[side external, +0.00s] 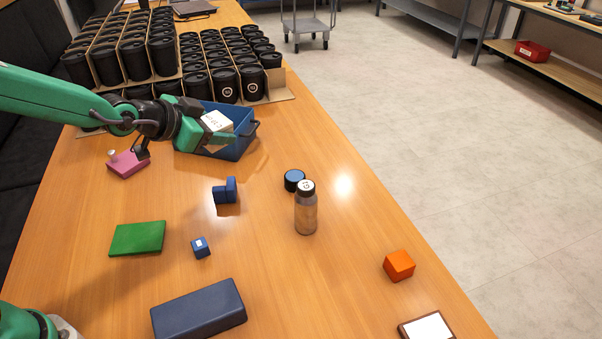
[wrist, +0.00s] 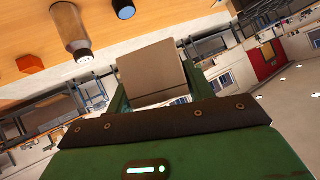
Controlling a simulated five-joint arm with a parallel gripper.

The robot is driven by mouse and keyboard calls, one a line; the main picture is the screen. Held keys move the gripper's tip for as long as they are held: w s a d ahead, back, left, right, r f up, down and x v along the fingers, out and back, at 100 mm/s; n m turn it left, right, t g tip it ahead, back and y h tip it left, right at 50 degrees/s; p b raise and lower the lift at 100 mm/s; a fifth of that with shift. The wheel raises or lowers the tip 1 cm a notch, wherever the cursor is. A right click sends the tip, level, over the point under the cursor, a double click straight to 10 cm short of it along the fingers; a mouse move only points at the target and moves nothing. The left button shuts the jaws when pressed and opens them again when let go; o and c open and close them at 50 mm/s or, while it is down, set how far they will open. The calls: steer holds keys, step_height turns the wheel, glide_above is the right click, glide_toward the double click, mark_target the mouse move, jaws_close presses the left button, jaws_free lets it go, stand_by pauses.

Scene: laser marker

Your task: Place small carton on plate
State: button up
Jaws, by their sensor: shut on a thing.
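My gripper (side external: 203,131) is shut on the small carton (side external: 216,121), a pale box with dark print on its face. The carton is held up off the table, and in the picture it overlaps the blue bin; I cannot tell whether it is right above it. In the wrist view the carton (wrist: 152,70) shows as a grey-brown box between the green fingers (wrist: 155,82). A flat green plate-like slab (side external: 138,238) lies on the table at left. A white-topped, brown-edged flat square (side external: 428,327) lies at the bottom right. I cannot tell which is the plate.
The blue bin (side external: 237,149) stands behind the carton, near black cups (side external: 225,85) in cardboard trays. A bottle (side external: 306,212), blue-topped puck (side external: 294,180), blue blocks (side external: 226,192), small blue cube (side external: 200,247), long blue block (side external: 198,311), orange cube (side external: 399,266) and pink block (side external: 127,164) are spread around.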

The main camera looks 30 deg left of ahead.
steer(key=s+a+r+n+y, duration=0.2)
steer(key=a, duration=0.7)
steer(key=shift+a+r, duration=0.15)
steer(key=shift+r, duration=0.05)
steer(key=w+a+f+n, duration=0.1)
steer(key=w+a+f, duration=0.1)
steer(key=f, duration=0.6)
steer(key=w+a+f+n+y, duration=0.1)
steer(key=w+f, duration=0.3)
steer(key=f, duration=0.4)
steer(key=shift+w+a+n, duration=0.3)
steer(key=shift+a+n, duration=0.1)
steer(key=shift+n, duration=0.2)
steer(key=shift+f, duration=2.15)
steer(key=shift+f, duration=0.15)
